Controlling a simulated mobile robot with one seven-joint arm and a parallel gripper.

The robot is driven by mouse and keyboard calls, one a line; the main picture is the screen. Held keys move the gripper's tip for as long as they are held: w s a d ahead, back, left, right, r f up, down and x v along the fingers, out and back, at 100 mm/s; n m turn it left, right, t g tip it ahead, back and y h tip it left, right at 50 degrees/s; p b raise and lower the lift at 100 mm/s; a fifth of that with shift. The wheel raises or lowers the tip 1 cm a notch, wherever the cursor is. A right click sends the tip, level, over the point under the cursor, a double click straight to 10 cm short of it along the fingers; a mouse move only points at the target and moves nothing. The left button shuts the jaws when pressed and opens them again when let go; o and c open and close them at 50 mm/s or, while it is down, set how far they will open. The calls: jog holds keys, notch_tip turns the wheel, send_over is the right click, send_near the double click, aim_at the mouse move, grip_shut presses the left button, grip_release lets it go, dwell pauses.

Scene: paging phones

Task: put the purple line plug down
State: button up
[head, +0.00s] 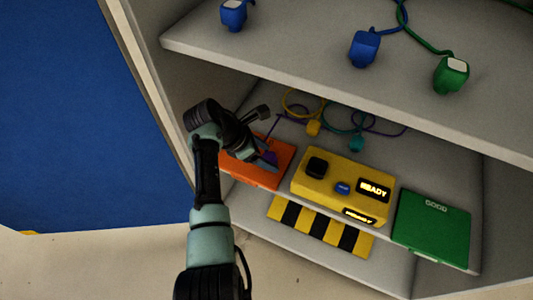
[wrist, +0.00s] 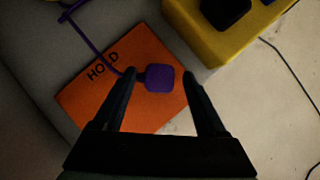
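The purple line plug (wrist: 166,78) is a rounded block with a short nub where its cord joins. It appears over the orange HOLD pad, between the fingers of my gripper (wrist: 160,74). I cannot tell whether the plug touches the pad. In the head view, my gripper (head: 264,158) is over the orange pad (head: 248,177), and only a bit of the purple plug (head: 270,158) shows. The purple cord (wrist: 88,35) runs up and left across the pad.
A yellow box (head: 320,185) with a READY display stands right of the pad, with a green GOOD pad (head: 432,228) beyond. Yellow (head: 313,128) and teal (head: 356,144) plugs lie behind. The upper shelf holds blue (head: 364,48) and green (head: 451,75) plugs overhead.

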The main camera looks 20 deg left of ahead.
jog(key=p+v, duration=0.5)
jog(key=v, duration=0.7)
jog(key=shift+r, duration=0.2)
